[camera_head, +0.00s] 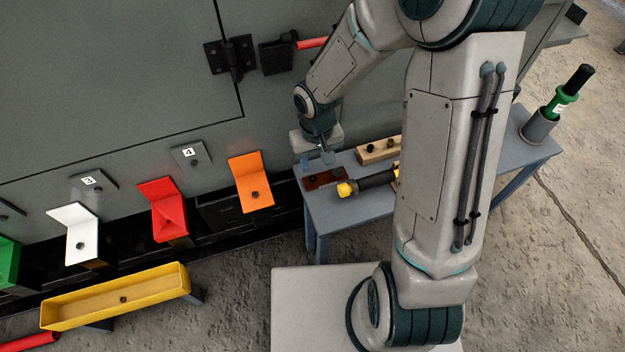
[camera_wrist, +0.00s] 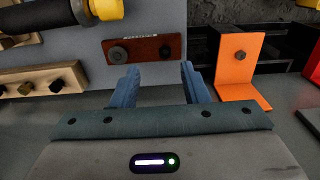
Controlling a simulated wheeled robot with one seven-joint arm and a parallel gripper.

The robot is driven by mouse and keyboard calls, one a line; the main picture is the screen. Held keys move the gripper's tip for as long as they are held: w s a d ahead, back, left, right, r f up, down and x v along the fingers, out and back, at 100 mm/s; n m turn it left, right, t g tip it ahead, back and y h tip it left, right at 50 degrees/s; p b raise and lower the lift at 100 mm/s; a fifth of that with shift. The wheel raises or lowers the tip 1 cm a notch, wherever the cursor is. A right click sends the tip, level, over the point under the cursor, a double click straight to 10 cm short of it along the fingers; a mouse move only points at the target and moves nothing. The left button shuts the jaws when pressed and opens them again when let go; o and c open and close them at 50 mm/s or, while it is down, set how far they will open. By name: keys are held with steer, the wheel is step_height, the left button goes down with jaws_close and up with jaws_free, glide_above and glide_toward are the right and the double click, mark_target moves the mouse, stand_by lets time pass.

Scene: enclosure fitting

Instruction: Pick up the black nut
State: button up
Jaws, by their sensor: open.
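A small black nut (camera_wrist: 166,50) sits on the right part of a reddish-brown plate (camera_wrist: 142,42) in the wrist view. A larger grey round piece (camera_wrist: 118,54) sits on the plate's left part. In the head view the plate (camera_head: 318,183) lies on the blue-grey table, and its nut is too small to make out surely. My gripper (camera_wrist: 160,70) is open and empty, its two blue fingers pointing toward the plate, with the black nut ahead between their lines. In the head view my gripper (camera_head: 325,158) is just above the plate's far edge; the exact gap cannot be told.
A wooden block (camera_wrist: 40,80) with several dark pieces and a yellow-and-black tool (camera_head: 368,183) lie near the plate. An orange bracket (camera_head: 250,183) with a dark fastener stands left of the table (camera_head: 340,213). A green-handled tool (camera_head: 562,100) stands in a grey cup at the table's far right.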

mark_target(313, 180)
steer(key=f, duration=0.1)
steer(key=f+b, duration=0.1)
steer(key=f, duration=0.1)
steer(key=f+b, duration=0.1)
steer(key=shift+s+a+f, duration=0.25)
steer(key=shift+a, duration=0.1)
steer(key=shift+f, duration=0.45)
steer(key=shift+f+b, duration=0.25)
steer(key=shift+b, duration=0.2)
jaws_close()
